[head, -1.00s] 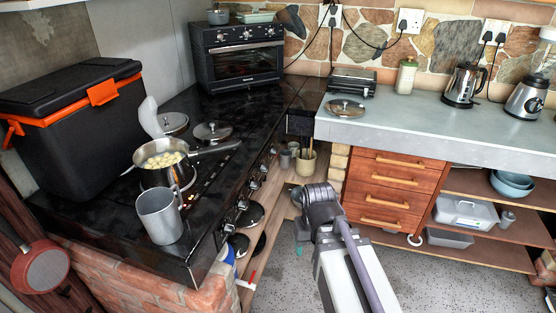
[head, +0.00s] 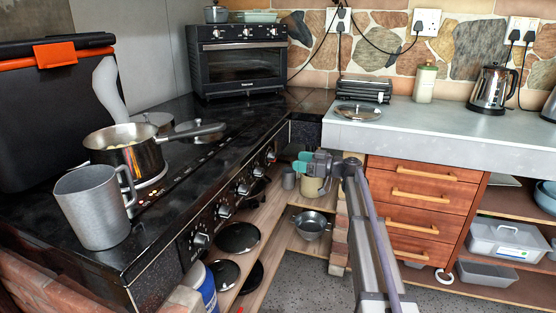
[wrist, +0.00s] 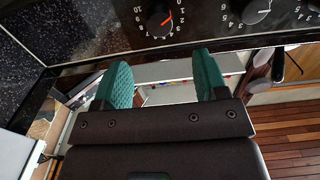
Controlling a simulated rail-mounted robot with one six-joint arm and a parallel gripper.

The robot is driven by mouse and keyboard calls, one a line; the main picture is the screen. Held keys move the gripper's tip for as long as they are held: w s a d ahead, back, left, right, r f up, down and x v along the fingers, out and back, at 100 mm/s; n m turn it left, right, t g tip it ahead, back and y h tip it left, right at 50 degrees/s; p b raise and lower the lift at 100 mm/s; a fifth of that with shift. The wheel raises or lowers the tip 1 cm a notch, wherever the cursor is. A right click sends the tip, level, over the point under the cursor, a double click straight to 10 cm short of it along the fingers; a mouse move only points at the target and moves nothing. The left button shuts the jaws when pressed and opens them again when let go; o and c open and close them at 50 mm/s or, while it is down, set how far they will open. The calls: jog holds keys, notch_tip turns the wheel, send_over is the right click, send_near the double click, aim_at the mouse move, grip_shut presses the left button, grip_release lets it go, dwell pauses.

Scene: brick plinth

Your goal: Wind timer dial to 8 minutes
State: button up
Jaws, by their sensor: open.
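A round black dial (wrist: 158,20) with white numerals around it, 0 and 10 among them, sits on a dark panel at the top of the wrist view. It has an orange-red pointer mark towards its upper right. A second numbered dial (wrist: 257,9) is to its right, partly cut off. I cannot tell for sure which is the timer. In the head view several knobs (head: 243,189) line the stove front. My gripper (wrist: 163,62) is open and empty, its teal fingers below the first dial and apart from it. In the head view my gripper (head: 303,163) is right of the stove front.
A grey mug (head: 90,210) and a pot (head: 125,155) with a long handle stand on the black stove top (head: 205,150). A shelf below the knobs holds pans (head: 312,224). A wooden drawer unit (head: 425,205) stands right of my arm.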

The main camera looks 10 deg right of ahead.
aim_at(276, 157)
jog(key=x, duration=0.9)
jog(key=shift+f, duration=0.1)
jog(key=shift+c, duration=0.5)
jog(key=c, duration=0.8)
